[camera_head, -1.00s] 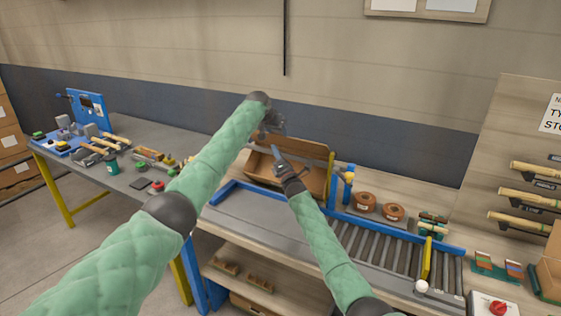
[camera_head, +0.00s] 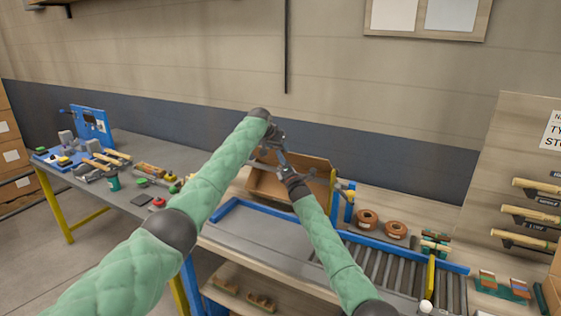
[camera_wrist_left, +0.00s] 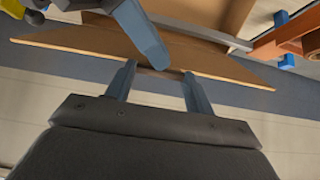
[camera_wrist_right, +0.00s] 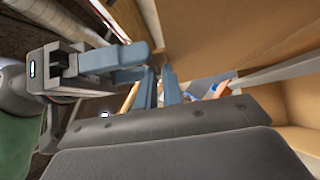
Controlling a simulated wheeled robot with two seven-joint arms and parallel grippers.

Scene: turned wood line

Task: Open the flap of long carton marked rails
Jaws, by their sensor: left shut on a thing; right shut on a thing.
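The long carton (camera_head: 268,188) is a brown box behind the grey bench surface, with a panel raised at its back. No marking on it is readable. My left gripper (camera_head: 273,145) is over its far left side.
A yellow-and-blue post (camera_head: 345,198) stands right of the carton, near brown rolls (camera_head: 367,219) and a roller conveyor (camera_head: 375,262). A blue rail (camera_head: 268,208) runs in front. Tools lie on the left bench (camera_head: 125,195). The grey bench surface (camera_head: 255,232) is clear.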

